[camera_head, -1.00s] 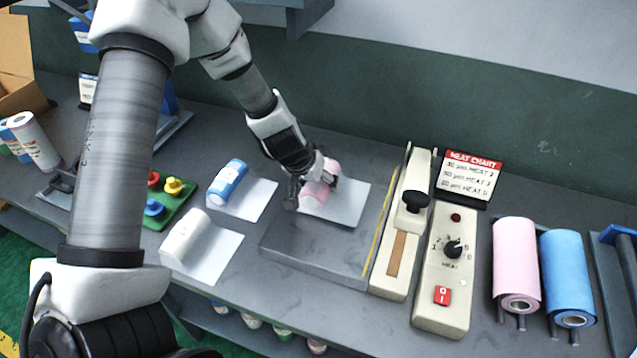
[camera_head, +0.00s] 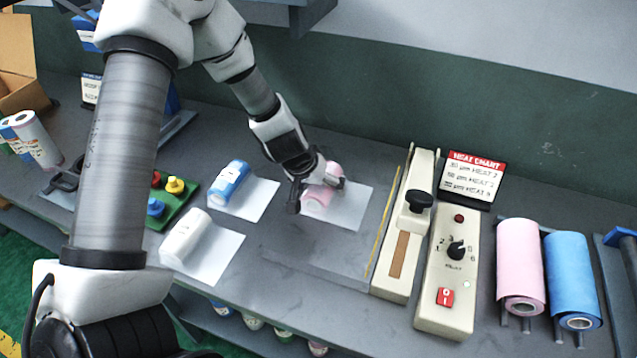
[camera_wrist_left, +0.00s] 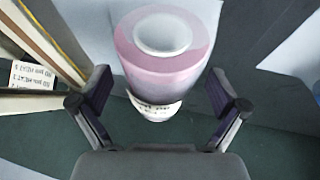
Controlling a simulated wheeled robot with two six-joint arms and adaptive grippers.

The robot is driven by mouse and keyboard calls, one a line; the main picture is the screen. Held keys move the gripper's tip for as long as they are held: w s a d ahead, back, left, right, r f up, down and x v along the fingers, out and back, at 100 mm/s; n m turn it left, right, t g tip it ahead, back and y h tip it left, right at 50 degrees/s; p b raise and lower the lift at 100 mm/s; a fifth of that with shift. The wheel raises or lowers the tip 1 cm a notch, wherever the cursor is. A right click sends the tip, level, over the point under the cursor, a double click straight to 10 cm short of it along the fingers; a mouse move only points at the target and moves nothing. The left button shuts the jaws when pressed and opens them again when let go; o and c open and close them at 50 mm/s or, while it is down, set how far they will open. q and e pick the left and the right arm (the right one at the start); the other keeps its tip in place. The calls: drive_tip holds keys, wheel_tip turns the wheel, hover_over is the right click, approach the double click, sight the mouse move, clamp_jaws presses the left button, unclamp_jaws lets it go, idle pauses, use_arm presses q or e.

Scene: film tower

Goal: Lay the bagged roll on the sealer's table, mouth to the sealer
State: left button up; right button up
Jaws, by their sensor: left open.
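The pink bagged roll (camera_head: 322,199) lies on the sealer's grey table (camera_head: 318,255). Its pale flat bag end (camera_head: 350,206) spreads to the right, toward the sealer (camera_head: 408,235) and the yellow line. In the left wrist view the pink roll (camera_wrist_left: 163,70) shows end-on, with a printed label partly visible. My left gripper (camera_head: 318,188) is over the roll with its fingers on either side. In the wrist view the fingers (camera_wrist_left: 160,95) stand apart, with gaps to the roll. My right gripper is not in view.
A blue bagged roll (camera_head: 229,185) and a white bagged roll (camera_head: 188,236) lie left of the table. The heat control box (camera_head: 450,270), heat chart (camera_head: 472,178), pink film roll (camera_head: 519,262) and blue film roll (camera_head: 571,275) stand on the right. A green button board (camera_head: 182,205) is left.

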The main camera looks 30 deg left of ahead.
use_arm(q)
drive_tip(key=v, duration=1.2)
drive_tip(key=shift+s, duration=0.1)
